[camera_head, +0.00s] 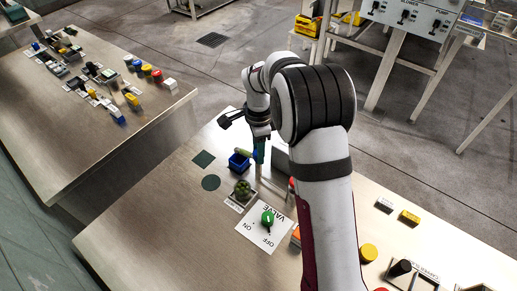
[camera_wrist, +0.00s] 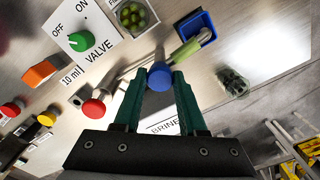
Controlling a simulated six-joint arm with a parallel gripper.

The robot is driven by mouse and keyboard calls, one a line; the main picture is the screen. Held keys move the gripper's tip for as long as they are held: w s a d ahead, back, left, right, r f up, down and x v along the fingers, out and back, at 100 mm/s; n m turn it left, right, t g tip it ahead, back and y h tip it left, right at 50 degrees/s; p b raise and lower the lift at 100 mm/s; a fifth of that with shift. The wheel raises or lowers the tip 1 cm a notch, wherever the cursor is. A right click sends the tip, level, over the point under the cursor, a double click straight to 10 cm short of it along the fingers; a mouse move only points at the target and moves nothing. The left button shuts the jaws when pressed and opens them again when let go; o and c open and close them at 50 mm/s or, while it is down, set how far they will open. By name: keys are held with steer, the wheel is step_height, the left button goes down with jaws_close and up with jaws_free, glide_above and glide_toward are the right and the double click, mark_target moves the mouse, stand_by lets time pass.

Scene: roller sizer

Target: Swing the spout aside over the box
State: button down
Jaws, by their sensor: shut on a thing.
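My gripper (camera_wrist: 161,80) has teal fingers and is shut on a round blue knob (camera_wrist: 160,70). In the head view my gripper (camera_head: 259,152) points down beside the small blue box (camera_head: 235,163). A green-ended spout (camera_wrist: 186,52) runs from near the knob toward the box. Its tip is over or at the near edge of the blue box (camera_wrist: 208,19) in the wrist view; I cannot tell exactly. In the head view the spout (camera_head: 243,153) shows as a small green piece at the box's upper edge. The knob is mostly hidden there by my fingers.
A red knob (camera_wrist: 93,108) sits left of my fingers. Bare metal table (camera_head: 150,225) lies front left.

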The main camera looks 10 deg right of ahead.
steer(key=shift+m, duration=0.6)
steer(key=c, duration=0.5)
jaws_free()
steer(key=shift+r, duration=0.15)
step_height(320, 180, up, 16)
steer(key=shift+f, duration=0.2)
